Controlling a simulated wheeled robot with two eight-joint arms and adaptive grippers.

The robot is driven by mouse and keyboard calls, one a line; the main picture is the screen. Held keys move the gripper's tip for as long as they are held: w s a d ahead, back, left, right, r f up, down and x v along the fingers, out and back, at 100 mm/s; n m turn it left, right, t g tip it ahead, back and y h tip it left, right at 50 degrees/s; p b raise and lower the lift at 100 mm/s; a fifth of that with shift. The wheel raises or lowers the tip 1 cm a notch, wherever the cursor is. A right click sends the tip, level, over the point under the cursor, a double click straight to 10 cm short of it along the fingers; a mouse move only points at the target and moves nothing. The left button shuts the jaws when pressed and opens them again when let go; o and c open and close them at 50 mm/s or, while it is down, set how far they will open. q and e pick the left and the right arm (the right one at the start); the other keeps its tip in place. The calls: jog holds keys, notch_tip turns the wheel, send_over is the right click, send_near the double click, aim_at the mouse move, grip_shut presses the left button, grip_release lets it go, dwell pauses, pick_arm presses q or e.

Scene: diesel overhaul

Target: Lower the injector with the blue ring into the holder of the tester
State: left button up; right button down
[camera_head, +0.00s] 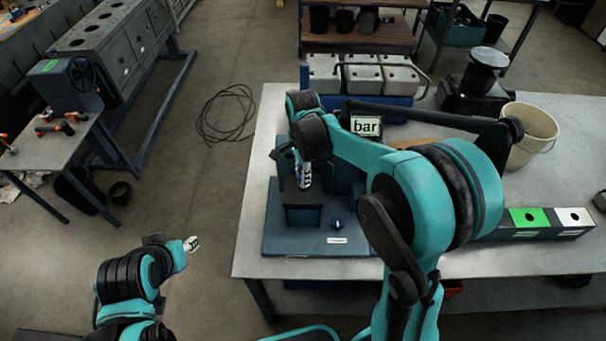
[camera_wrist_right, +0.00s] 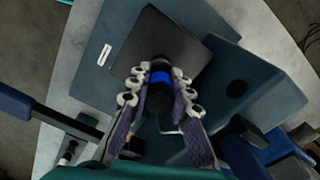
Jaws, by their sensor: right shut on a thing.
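The injector with the blue ring (camera_wrist_right: 160,78) shows in the right wrist view as a dark cylinder seen end-on, between the fingers of my right gripper (camera_wrist_right: 158,92). That gripper is shut on it. In the head view my right gripper (camera_head: 304,178) points down over the dark holder block (camera_head: 303,214) of the tester (camera_head: 272,240). The block also shows beyond the injector in the wrist view (camera_wrist_right: 140,45). The injector's lower end and the holder's opening are hidden, so I cannot tell how deep it sits. My left gripper (camera_head: 190,244) is away from the table, at lower left.
A display reading "bar" (camera_head: 366,126) stands behind the tester. A cream bucket (camera_head: 532,135) and a rack with green and white sections (camera_head: 528,222) are on the right. White containers (camera_head: 362,78) stand at the back. The table's front right is clear.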

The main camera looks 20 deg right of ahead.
jog(key=shift+f+b, duration=0.7)
jog(key=shift+f, duration=0.3)
jog(key=c, duration=0.9)
grip_release()
jog(key=shift+r, duration=0.15)
jog(key=shift+r+p, duration=2.45)
jog(key=shift+r, duration=1)
jog(key=shift+f, duration=0.1)
